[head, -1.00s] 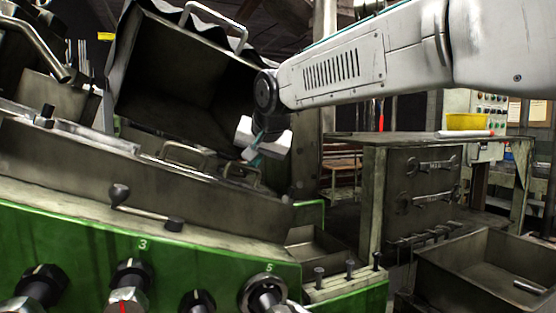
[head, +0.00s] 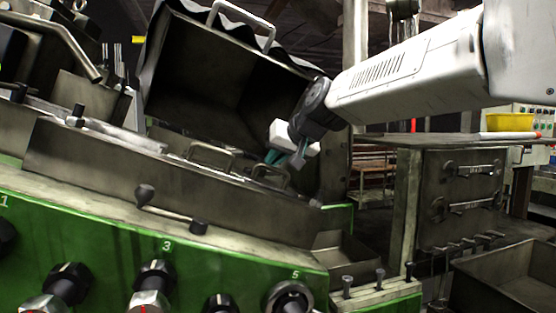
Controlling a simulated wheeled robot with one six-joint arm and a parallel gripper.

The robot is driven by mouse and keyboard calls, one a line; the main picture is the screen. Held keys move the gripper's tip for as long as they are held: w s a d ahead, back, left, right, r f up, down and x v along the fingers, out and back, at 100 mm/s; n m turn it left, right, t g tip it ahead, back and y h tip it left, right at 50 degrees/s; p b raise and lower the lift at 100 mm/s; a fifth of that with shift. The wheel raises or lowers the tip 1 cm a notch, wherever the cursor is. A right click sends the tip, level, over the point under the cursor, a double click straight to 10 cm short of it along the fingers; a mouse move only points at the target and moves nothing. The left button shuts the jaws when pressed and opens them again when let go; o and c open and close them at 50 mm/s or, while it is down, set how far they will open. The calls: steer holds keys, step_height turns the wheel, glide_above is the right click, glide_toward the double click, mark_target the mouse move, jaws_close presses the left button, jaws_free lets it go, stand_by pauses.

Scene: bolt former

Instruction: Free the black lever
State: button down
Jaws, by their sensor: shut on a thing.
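The black lever (head: 170,213) has a thin bar with a black knob at each end and lies slanted along the front of the green machine, above the number 3. Nothing touches it in this view. My gripper (head: 287,160) has white jaws and teal fingers and points down in front of the dark open hood, well to the right of the lever. It is shut on a small grey piece (head: 297,162), mostly hidden by the fingers. The fingertips are just above a metal handle (head: 271,171) on the machine; I cannot tell whether they touch it.
The open hood (head: 235,75) rises behind my gripper. Another handle (head: 210,150) stands to its left. Black knobs (head: 156,273) line the green front (head: 90,225). Several bolts (head: 379,276) stand on a ledge at lower right, beside a metal bin (head: 505,280).

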steer(key=shift+w+a+f, duration=0.15)
steer(key=shift+w+f, duration=0.1)
steer(key=shift+w, duration=0.35)
steer(key=shift+w+a+r, duration=0.25)
steer(key=shift+w+a, duration=0.05)
steer(key=shift+a, duration=0.25)
steer(key=shift+w+a+r, duration=0.25)
steer(key=shift+w+a, duration=0.05)
steer(key=shift+a, duration=0.3)
steer(key=v, duration=0.7)
steer(key=shift+s+r, duration=0.2)
steer(key=shift+r, duration=0.05)
